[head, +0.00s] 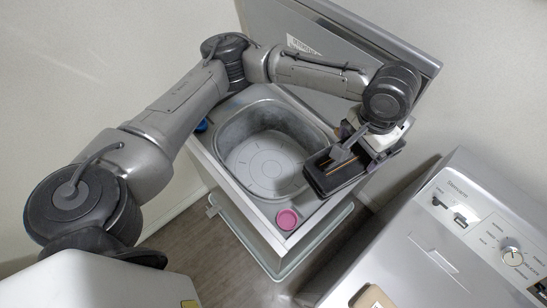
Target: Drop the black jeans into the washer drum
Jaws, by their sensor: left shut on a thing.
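The washer drum (265,163) is open in the middle of the head view, and its visible floor is bare. My left gripper (343,153) is shut on the black jeans (334,178), a dark folded bundle with a brown-orange line across it. The gripper and jeans are over the drum's right rim, to the right of the opening. The gripper partly hides the bundle. My right gripper is not in view.
The washer's raised lid (345,32) stands behind the drum. A second grey machine (440,250) with a dial stands at the right.

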